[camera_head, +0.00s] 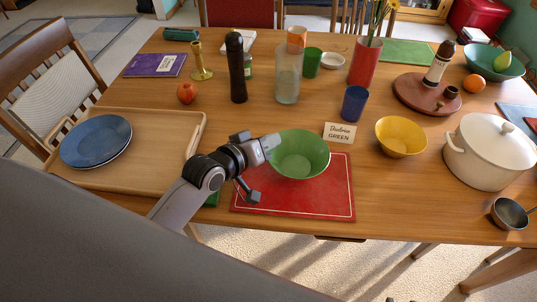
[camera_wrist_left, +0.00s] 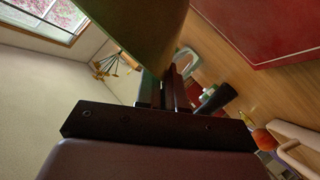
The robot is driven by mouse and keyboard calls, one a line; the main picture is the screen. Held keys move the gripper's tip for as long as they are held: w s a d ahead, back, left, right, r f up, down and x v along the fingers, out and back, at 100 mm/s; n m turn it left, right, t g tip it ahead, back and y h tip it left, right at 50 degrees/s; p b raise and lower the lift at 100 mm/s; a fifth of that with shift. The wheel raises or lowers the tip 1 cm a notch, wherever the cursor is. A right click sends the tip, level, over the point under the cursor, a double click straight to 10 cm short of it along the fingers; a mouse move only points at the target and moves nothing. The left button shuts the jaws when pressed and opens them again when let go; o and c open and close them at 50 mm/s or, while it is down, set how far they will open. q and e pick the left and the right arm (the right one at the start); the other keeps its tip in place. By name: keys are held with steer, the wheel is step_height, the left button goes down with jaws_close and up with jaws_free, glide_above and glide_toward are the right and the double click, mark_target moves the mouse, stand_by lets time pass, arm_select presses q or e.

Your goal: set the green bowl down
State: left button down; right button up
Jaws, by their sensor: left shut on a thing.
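The green bowl (camera_head: 299,156) is upright at the back part of the red placemat (camera_head: 300,203) in the head view. My left gripper (camera_head: 268,145) is at the bowl's left rim and shut on it. In the left wrist view the bowl (camera_wrist_left: 140,28) fills the top as a large dim greenish shape, with the gripper fingers (camera_wrist_left: 168,90) at its edge. The red placemat (camera_wrist_left: 270,30) shows at the upper right there. I cannot tell whether the bowl's base touches the placemat. My right gripper is not in view.
A card (camera_head: 340,133) reading "GREEN" stands right behind the bowl. A yellow bowl (camera_head: 401,138) and white pot (camera_head: 487,152) are to the right. A wooden tray (camera_head: 165,150) with a blue plate (camera_head: 95,140) is left. The placemat's front part is bare.

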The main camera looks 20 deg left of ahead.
arm_select(q)
step_height(320, 180, down, 4)
steer(key=shift+f+b, duration=0.2)
steer(key=shift+b, duration=0.1)
steer(key=c, duration=1.2)
jaws_free()
steer(key=shift+c, duration=0.2)
steer(key=shift+s, duration=0.15)
steer(key=v, duration=1.1)
steer(key=shift+s+r+p, duration=0.2)
steer(key=shift+s+p, duration=0.1)
steer(key=shift+p, duration=0.05)
steer(key=shift+a, duration=0.15)
